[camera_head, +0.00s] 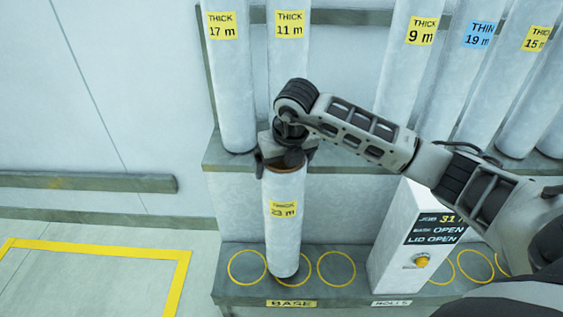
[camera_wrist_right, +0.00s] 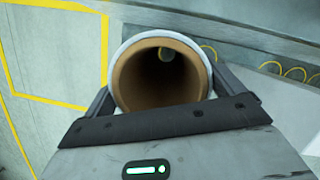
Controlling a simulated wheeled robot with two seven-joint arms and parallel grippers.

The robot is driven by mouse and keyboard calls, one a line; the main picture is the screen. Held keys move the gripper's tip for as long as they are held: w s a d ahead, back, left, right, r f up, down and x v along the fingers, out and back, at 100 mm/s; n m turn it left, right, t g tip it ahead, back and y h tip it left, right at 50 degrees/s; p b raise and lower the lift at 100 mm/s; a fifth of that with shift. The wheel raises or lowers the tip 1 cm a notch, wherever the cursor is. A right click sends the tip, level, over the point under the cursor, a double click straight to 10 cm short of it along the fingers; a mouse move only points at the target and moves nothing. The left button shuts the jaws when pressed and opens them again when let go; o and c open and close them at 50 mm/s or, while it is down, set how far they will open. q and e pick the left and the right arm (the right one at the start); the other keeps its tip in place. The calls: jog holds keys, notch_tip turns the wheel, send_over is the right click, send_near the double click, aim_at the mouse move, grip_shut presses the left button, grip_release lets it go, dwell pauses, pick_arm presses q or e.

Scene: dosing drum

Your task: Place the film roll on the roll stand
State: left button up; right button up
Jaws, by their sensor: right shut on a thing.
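A white film roll (camera_head: 283,215) with a yellow label, "THICK" and what looks like "23 m", stands upright in my right gripper (camera_head: 287,156). The gripper is shut on its top end. In the right wrist view the roll's brown core (camera_wrist_right: 128,82) faces the camera, between the fingers of my right gripper (camera_wrist_right: 164,92). The roll's lower end is over the middle of the left group of yellow circles on the grey roll stand (camera_head: 240,299), marked "BASE". I cannot tell whether it touches the stand. My left gripper is not in view.
White rolls labelled 17 m (camera_head: 230,90), 11 m (camera_head: 289,65), 9 m (camera_head: 408,70) and others stand on a shelf behind. A white box (camera_head: 393,245) with a screen reading "BASE OPEN" and "LID OPEN" stands right of the circles. The circles beside the roll are empty.

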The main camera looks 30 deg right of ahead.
jog(key=shift+s+x, duration=0.1)
jog(key=shift+x, duration=0.55)
jog(key=shift+s+x, duration=0.15)
jog(key=shift+x, duration=0.55)
jog(key=shift+f, duration=0.15)
jog(key=o, duration=1.7)
jog(key=shift+s+f, duration=0.15)
jog(key=shift+f, duration=0.05)
jog(key=shift+r, duration=0.1)
